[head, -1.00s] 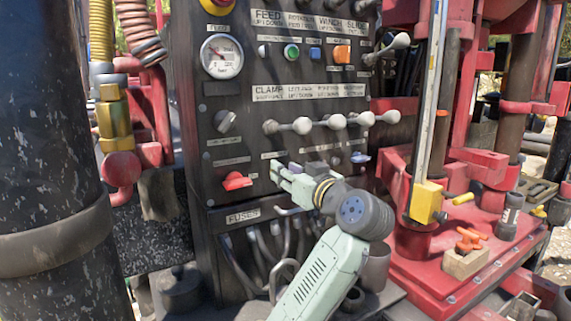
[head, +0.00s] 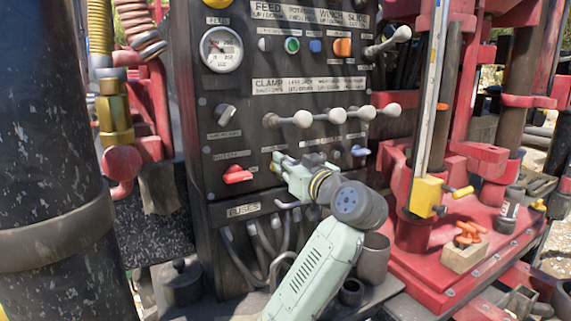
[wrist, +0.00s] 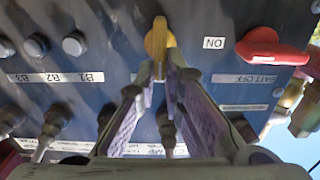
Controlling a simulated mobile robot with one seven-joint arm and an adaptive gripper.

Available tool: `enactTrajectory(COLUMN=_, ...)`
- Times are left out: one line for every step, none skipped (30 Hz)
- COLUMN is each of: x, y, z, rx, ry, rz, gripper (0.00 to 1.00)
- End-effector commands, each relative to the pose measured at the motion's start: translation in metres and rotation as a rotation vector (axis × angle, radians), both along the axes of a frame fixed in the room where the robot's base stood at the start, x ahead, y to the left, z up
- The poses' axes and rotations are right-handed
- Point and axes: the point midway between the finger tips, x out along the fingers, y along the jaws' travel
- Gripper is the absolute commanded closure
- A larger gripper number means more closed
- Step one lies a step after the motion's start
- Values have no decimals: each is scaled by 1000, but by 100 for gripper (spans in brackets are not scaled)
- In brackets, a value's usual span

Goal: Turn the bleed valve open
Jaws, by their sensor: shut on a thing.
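A small yellow handle (wrist: 159,40), which I take to be the bleed valve, stands out from the dark control panel (head: 225,100). In the wrist view my gripper (wrist: 159,72) has both fingertips closed in on the handle's lower end, one on each side. In the head view my gripper (head: 278,163) is at the panel's lower part, right of a red switch (head: 237,174). There the fingers mostly hide the handle, and its exact angle cannot be told.
The red switch also shows close beside the handle in the wrist view (wrist: 270,47). A row of pale ball-ended levers (head: 335,117) sits above my gripper. Cables (head: 265,240) hang below it. A red machine frame (head: 440,245) stands to the right.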

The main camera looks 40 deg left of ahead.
Motion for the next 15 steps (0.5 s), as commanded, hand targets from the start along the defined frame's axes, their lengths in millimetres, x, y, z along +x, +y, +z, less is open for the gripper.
enactTrajectory(x=0, y=0, z=0, rx=0, ry=0, rz=0, gripper=100)
enactTrajectory(x=0, y=0, z=0, rx=0, ry=0, rz=0, gripper=100)
enactTrajectory(x=0, y=0, z=0, rx=0, ry=0, rz=0, gripper=100)
enactTrajectory(x=0, y=0, z=0, rx=0, ry=0, rz=0, gripper=100)
enactTrajectory(x=0, y=0, z=0, rx=0, ry=0, rz=0, gripper=100)
enactTrajectory(x=0, y=0, z=0, rx=0, ry=0, rz=0, gripper=100)
enactTrajectory(x=0, y=0, z=0, rx=0, ry=1, rz=0, gripper=100)
enactTrajectory(x=0, y=0, z=0, rx=1, ry=3, rz=0, gripper=100)
enactTrajectory(x=0, y=0, z=-1, rx=1, ry=6, rz=0, gripper=100)
enactTrajectory(x=0, y=0, z=-1, rx=3, ry=10, rz=-1, gripper=100)
enactTrajectory(x=1, y=0, z=-1, rx=4, ry=13, rz=-1, gripper=100)
enactTrajectory(x=1, y=0, z=-1, rx=8, ry=22, rz=-1, gripper=100)
enactTrajectory(x=1, y=-1, z=-1, rx=11, ry=29, rz=-1, gripper=100)
enactTrajectory(x=1, y=-1, z=-2, rx=13, ry=38, rz=-2, gripper=100)
enactTrajectory(x=2, y=-1, z=-2, rx=20, ry=53, rz=-3, gripper=100)
